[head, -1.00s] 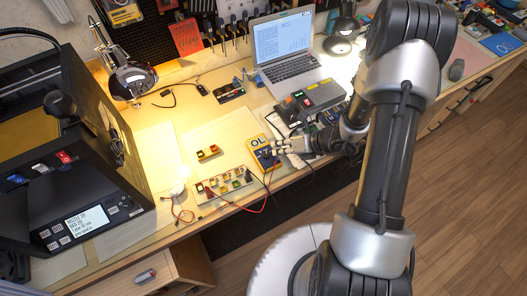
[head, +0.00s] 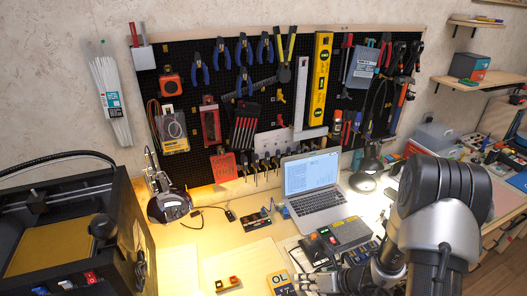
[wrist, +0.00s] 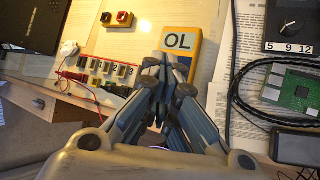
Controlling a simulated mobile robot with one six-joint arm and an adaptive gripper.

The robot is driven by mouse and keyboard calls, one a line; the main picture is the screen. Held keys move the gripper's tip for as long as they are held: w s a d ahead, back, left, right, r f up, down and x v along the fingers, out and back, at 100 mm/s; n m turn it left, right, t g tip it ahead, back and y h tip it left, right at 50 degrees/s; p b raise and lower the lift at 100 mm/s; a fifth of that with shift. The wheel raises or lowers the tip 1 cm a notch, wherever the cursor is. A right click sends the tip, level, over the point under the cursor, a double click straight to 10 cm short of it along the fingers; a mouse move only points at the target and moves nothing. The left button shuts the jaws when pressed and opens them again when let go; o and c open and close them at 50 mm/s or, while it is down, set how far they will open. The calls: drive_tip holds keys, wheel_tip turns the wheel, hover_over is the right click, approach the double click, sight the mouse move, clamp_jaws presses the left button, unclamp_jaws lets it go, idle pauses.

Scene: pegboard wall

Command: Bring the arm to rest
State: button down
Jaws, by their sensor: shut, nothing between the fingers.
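My gripper (wrist: 168,88) is in the middle of the wrist view, its fingers together and nothing between them. Its tips are just in front of a yellow multimeter (wrist: 181,42) whose display reads "OL"; whether they touch it I cannot tell. In the head view my gripper (head: 322,281) shows at the bottom edge, right of the multimeter (head: 282,284), which is partly cut off. My arm comes in from the lower right.
A laptop (head: 314,188) stands open on the bench, with a desk lamp (head: 368,172) to its right. A 3D printer (head: 60,240) fills the left. A pegboard (head: 265,110) with tools hangs behind. In the wrist view, a switch board (wrist: 108,72) and a green circuit board (wrist: 290,88) lie near my gripper.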

drive_tip(key=s+a+r+n+g, duration=0.1)
drive_tip(key=s+a+r+n, duration=0.2)
drive_tip(key=r+n, duration=0.35)
drive_tip(key=s+a+r+n+g, duration=0.1)
drive_tip(key=s+a+r+n, duration=0.1)
drive_tip(key=r+n, duration=0.5)
drive_tip(key=s+a+r+n+g, duration=0.1)
drive_tip(key=s+a+r+n, duration=0.2)
drive_tip(key=r+n, duration=0.35)
drive_tip(key=s+d+r+n+t+h, duration=0.1)
drive_tip(key=s+d+r+n+h, duration=0.2)
drive_tip(key=s+r+n, duration=0.3)
drive_tip(key=s+d+r+n+t+h, duration=0.1)
drive_tip(key=s+d+r+n+h, duration=0.3)
drive_tip(key=s+r+n, duration=0.2)
drive_tip(key=shift+s+d+n, duration=0.2)
drive_tip(key=shift+s+n, duration=0.85)
drive_tip(key=shift+n, duration=0.05)
